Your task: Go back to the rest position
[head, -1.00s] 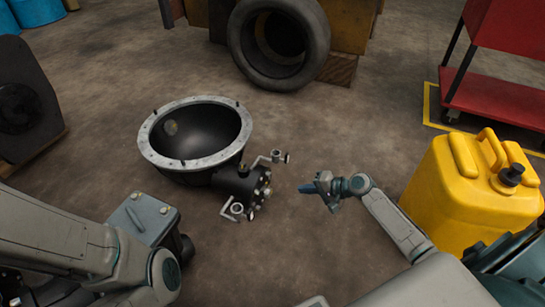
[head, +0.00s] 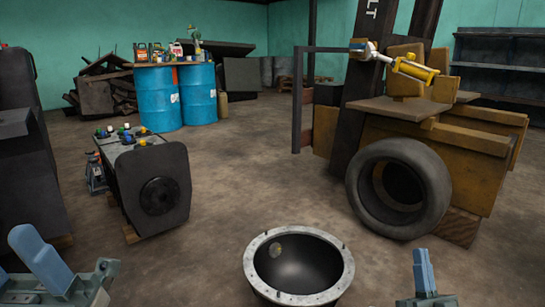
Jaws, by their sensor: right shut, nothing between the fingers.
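My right gripper (head: 424,272) stands at the bottom right of the head view, its blue fingers pointing up. It is shut and empty, and apart from everything around it. Part of what looks like my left gripper (head: 45,262) shows at the bottom left corner, with a blue finger piece and grey housing. It is cut off by the frame, so its opening cannot be told. I see nothing held in it. Most of both arms is out of view.
A black bowl-shaped housing with a grey rim (head: 259,283) is on the floor between the grippers. A tyre (head: 436,180) leans at a wooden structure on the right. A dark counterweight-like block (head: 170,170) stands left. Blue drums (head: 160,100) are behind. The middle floor is clear.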

